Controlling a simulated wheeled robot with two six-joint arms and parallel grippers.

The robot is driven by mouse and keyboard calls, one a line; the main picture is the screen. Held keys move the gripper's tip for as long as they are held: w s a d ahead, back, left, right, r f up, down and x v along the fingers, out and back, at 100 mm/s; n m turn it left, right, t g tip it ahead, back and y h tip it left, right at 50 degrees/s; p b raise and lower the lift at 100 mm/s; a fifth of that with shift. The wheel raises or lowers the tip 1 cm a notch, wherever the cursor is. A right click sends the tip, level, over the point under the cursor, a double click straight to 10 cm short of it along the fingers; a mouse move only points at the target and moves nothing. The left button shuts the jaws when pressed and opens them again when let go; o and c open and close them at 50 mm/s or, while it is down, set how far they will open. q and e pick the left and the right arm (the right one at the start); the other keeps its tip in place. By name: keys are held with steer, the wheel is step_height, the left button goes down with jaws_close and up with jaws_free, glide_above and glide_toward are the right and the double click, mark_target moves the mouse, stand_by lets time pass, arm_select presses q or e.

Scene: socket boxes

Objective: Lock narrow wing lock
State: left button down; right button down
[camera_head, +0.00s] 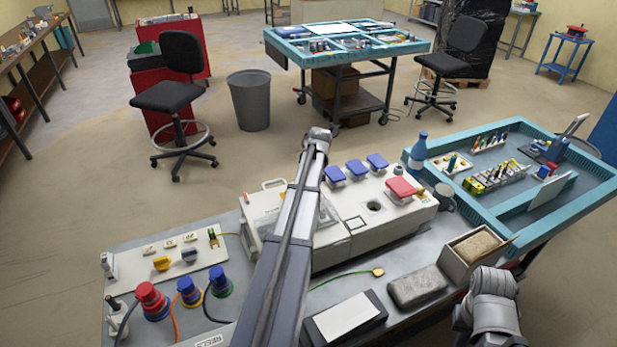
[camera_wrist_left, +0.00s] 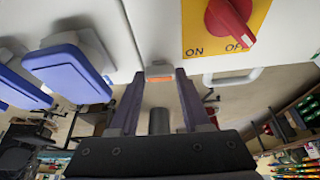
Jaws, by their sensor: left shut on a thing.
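The light socket box (camera_head: 347,247) stands on the grey workbench, with blue-lidded sockets (camera_head: 356,169) and a red-lidded socket (camera_head: 401,189) on it. My left arm reaches over the box, and its gripper is hidden behind the wrist in the head view. In the left wrist view the left gripper (camera_wrist_left: 159,84) is at the box edge, with its fingers around a small grey and orange wing lock (camera_wrist_left: 158,70), shut on it. Whether the lock is turned cannot be told. My right gripper (camera_head: 492,300) is at the lower right, its fingers not clear.
In the wrist view a red rotary switch (camera_wrist_left: 230,22) on a yellow plate and blue lids (camera_wrist_left: 70,72) flank the lock.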

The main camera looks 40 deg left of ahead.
arm_select(q)
steer(key=shift+n, duration=0.5)
steer(key=shift+c, duration=1.8)
jaws_free()
steer(key=shift+r, duration=0.1)
steer(key=p+v, duration=0.7)
steer(key=shift+d+r, duration=0.15)
steer(key=shift+r, duration=0.15)
